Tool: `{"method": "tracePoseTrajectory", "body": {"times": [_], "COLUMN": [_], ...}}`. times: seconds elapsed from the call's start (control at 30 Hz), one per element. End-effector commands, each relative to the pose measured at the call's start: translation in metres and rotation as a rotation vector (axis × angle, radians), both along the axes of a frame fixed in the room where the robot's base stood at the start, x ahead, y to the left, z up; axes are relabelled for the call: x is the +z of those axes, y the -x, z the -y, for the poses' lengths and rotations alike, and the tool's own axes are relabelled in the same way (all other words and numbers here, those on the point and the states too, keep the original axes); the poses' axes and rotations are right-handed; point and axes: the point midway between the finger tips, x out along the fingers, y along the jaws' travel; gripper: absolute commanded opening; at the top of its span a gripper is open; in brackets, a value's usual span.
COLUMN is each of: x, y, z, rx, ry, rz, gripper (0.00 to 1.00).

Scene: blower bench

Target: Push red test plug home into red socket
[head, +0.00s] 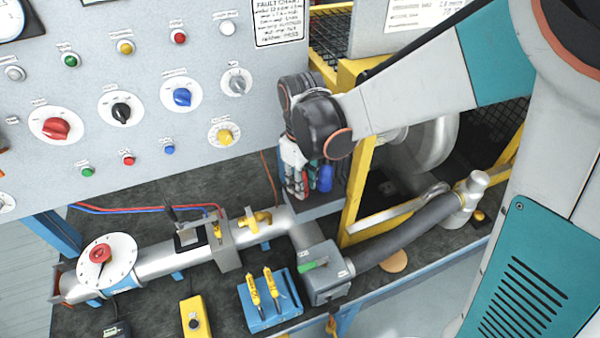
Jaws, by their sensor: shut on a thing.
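My gripper (299,188) points down in front of the panel's lower right corner, over a grey box (318,207). It is shut on a small red thing, apparently the red test plug; the fingers hide most of it. A blue plug-like piece (325,179) stands just right of the fingers. I cannot make out the red socket: the gripper covers the top of the box. How far the plug is in cannot be told.
The control panel (100,140) with knobs stands behind left. A yellow frame (352,205) rises close on the right. A silver pipe (155,262), a grey valve box (326,275) and a blue tool holder (270,312) stand in front. Thin red and blue lines run to the pipe.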

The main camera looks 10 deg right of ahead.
Motion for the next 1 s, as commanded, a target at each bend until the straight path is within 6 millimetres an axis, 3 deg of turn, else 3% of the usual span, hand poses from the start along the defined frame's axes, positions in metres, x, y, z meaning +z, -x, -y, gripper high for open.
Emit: {"method": "tracePoseTrajectory", "body": {"times": [0.87,0.9,1.0], "x": [0.0049,0.0049,0.0049], "y": [0.0000,0.0000,-0.0001], "z": [0.0000,0.0000,-0.0001], "rx": [0.000,0.000,0.000], "ry": [0.000,0.000,0.000], "rz": [0.000,0.000,0.000], "gripper": [0.02,0.31,0.50]}}
